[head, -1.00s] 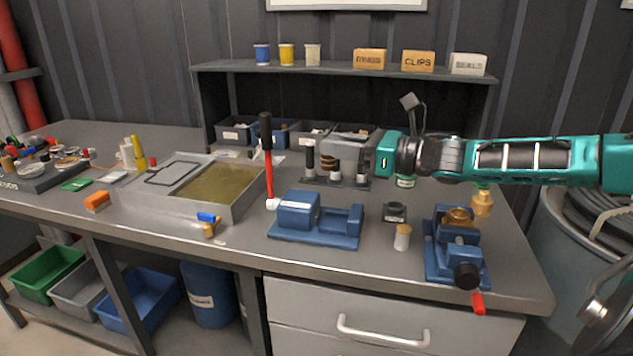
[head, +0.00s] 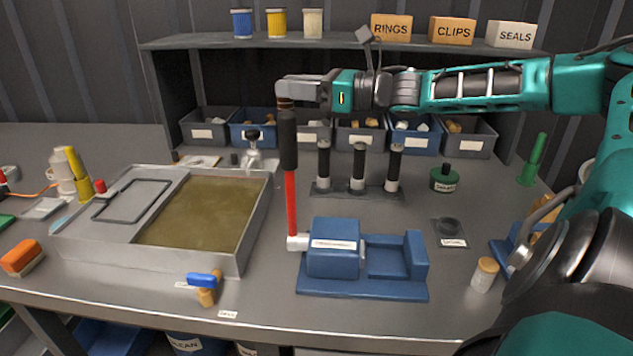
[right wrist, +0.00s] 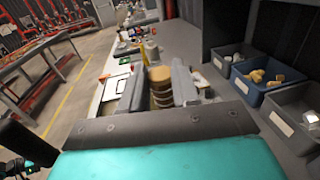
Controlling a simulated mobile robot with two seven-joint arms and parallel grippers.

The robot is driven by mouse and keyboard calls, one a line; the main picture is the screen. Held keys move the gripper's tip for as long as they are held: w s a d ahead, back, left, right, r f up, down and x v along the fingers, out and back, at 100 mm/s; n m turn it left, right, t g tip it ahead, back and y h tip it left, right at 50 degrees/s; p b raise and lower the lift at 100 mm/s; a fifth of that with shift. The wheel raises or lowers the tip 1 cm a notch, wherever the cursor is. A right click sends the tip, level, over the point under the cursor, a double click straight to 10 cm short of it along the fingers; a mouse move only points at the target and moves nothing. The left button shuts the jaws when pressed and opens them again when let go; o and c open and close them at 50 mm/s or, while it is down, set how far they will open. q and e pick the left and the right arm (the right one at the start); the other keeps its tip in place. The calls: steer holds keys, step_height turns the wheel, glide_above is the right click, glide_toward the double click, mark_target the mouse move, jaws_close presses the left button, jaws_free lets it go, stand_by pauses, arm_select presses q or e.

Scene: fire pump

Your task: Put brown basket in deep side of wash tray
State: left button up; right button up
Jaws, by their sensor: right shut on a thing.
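The brown basket, a ribbed brown piece (right wrist: 160,76), is between the fingers of my right gripper (head: 284,90), which is shut on it. In the head view a little of the brown piece (head: 285,103) shows below the fingertips, above the hammer handle's top. My right gripper also shows in the right wrist view (right wrist: 160,92). The grey metal wash tray (head: 262,222) lies to the left and below the gripper. Its deep side (head: 200,213), on the right, holds murky brownish liquid; its shallow side (head: 122,213) has a dark outline. My left gripper is not in view.
A red-handled hammer (head: 291,190) stands upright right of the tray, beside a blue vise-like block (head: 362,262). A shelf (head: 340,42) runs above.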

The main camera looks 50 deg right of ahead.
step_height(320, 180, down, 15)
steer(key=b, duration=0.3)
steer(key=shift+s, duration=0.1)
steer(key=shift+f+b, duration=0.3)
steer(key=shift+f, duration=0.15)
step_height(320, 180, down, 4)
steer(key=shift+b, duration=0.75)
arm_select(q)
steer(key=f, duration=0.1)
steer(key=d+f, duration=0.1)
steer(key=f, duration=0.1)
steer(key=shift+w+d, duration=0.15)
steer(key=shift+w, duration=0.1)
arm_select(e)
steer(key=o, duration=1)
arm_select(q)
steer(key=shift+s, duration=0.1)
arm_select(e)
steer(key=shift+o, duration=0.2)
steer(key=shift+r, duration=0.1)
